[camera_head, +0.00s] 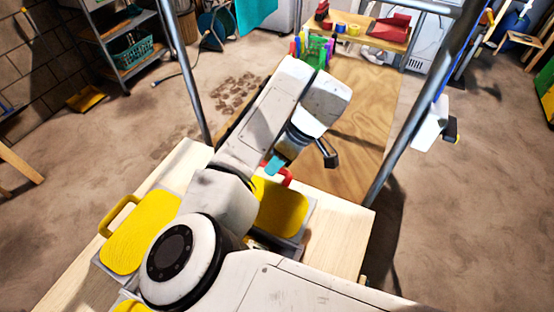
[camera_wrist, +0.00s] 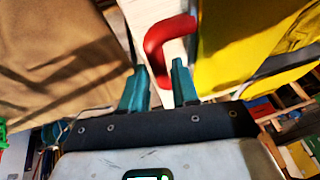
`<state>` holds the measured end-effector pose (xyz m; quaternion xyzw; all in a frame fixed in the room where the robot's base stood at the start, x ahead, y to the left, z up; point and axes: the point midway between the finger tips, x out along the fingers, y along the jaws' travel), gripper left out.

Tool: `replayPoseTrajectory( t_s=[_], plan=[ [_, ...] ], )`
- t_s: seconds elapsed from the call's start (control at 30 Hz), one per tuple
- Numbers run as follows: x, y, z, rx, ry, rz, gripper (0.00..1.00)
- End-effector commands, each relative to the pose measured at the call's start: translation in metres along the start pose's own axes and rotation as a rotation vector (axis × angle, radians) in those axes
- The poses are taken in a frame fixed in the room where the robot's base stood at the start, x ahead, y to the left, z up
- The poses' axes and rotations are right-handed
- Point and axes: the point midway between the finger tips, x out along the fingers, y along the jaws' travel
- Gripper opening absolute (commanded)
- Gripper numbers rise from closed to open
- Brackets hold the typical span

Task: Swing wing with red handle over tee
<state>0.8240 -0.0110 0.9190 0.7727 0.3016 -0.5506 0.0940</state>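A yellow wing (camera_head: 280,208) with a red handle (camera_head: 287,172) lies on the wooden table, partly hidden behind my arm. In the wrist view the red handle (camera_wrist: 168,38) curves out from the edge of the yellow wing (camera_wrist: 240,42). My gripper (camera_wrist: 159,70) has its two teal fingers apart, with nothing clearly held between them. The handle is just past the fingertips, close to the right finger; I cannot tell whether they touch. In the head view my gripper (camera_head: 276,164) is beside the handle. I cannot make out the tee; my arm covers the middle of the table.
Another yellow panel (camera_head: 143,238) with a yellow handle (camera_head: 118,213) lies on the table's left. The pale wooden table (camera_head: 340,222) has bare room at right. Metal posts (camera_head: 185,70) rise behind it. A plywood surface (camera_head: 365,120) lies beyond, with coloured items (camera_head: 316,52) at its far end.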

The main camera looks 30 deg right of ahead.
Motion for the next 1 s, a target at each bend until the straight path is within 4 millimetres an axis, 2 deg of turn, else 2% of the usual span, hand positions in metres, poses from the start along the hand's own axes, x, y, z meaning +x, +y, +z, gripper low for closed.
replayPoseTrajectory(
  t_s=[0.1, 0.4, 1.0],
  plan=[
    [-0.0002, 0.0000, -0.0001, 0.000, 0.000, 0.000, 0.28],
    [-0.0005, 0.0001, 0.0000, 0.000, 0.000, 0.000, 0.00],
    [-0.0021, 0.0021, -0.0036, -0.005, -0.002, 0.011, 0.00]
  ],
)
